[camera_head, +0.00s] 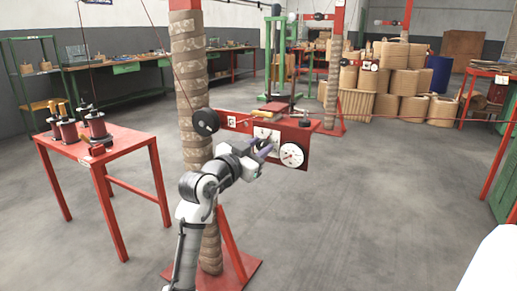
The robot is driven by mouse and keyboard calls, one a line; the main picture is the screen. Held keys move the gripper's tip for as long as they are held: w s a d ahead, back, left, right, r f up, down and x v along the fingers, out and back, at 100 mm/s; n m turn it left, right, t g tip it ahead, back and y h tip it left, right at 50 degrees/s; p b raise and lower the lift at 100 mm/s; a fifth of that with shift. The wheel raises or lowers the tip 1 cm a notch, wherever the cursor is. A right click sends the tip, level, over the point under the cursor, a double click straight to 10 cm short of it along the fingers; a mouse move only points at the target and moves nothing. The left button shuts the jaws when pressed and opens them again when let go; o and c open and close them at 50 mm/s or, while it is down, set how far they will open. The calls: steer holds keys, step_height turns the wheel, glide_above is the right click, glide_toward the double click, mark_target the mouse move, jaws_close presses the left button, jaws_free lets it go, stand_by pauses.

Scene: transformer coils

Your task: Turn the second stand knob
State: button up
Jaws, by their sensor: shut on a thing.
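A red stand box (306,137) is fixed to the wrapped column and carries a white panel (258,132) and a large round white dial (292,155). My gripper (268,147) is at the front of the white panel, just left of the dial, with my arm reaching up to it from below. It is shut on a small knob at the panel. The knob is hidden by the fingers, and its angle is too small to tell. A black wheel (206,121) sits at the box's left end.
A red table (128,142) with several coils stands at the left. The wrapped column (188,75) rises close beside my arm from a red base (250,268). Large coils (405,82) are stacked behind. The grey floor at the right is clear.

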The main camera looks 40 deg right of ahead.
steer(key=o, duration=0.9)
steer(key=shift+o, duration=0.2)
steer(key=shift+a, duration=0.1)
steer(key=v, duration=1.3)
steer(key=shift+s+a+p, duration=0.2)
steer(key=shift+a+p, duration=0.1)
steer(key=shift+p, duration=0.1)
